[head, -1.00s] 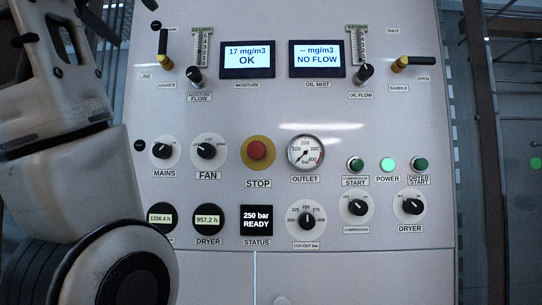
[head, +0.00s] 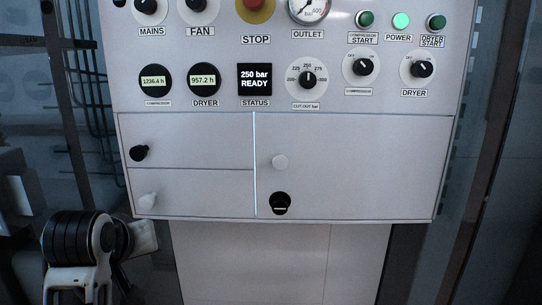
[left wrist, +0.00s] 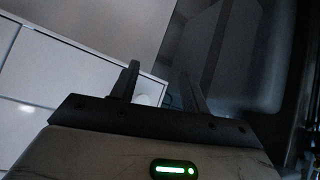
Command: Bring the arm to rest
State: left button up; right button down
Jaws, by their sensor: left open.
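My left arm (head: 78,245) shows at the lower left of the head view, beside and below the panel's lower left corner. Its gripper cannot be made out clearly there. In the left wrist view, my left gripper (left wrist: 160,75) has its two dark fingers apart, with nothing held. A pale round knob (left wrist: 142,99) shows beyond and between the fingers. My right gripper is in neither view.
The fill panel (head: 350,150) fills the middle, with dials and a status display (head: 255,79) reading 250 bar READY. Below are flat doors with a black knob (head: 139,153) and a white knob (head: 147,200). Dark space lies left of the panel.

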pick_arm(q)
jog(key=s+d+f+m+g+h, duration=0.1)
jog(key=s+d+f+m+g, duration=0.15)
jog(key=s+f, duration=1)
jog(key=s+d+f+m+g+h, duration=0.1)
jog(key=s+f+m+g, duration=0.25)
jog(key=s+f, duration=0.9)
jog(key=w+d+f+t+h, duration=0.2)
jog(key=w+d+t, duration=0.2)
jog(key=d+t, duration=0.2)
jog(key=shift+f+m+t+h, duration=0.15)
jog(key=shift+m+t+h, duration=0.25)
jog(key=shift+t, duration=0.1)
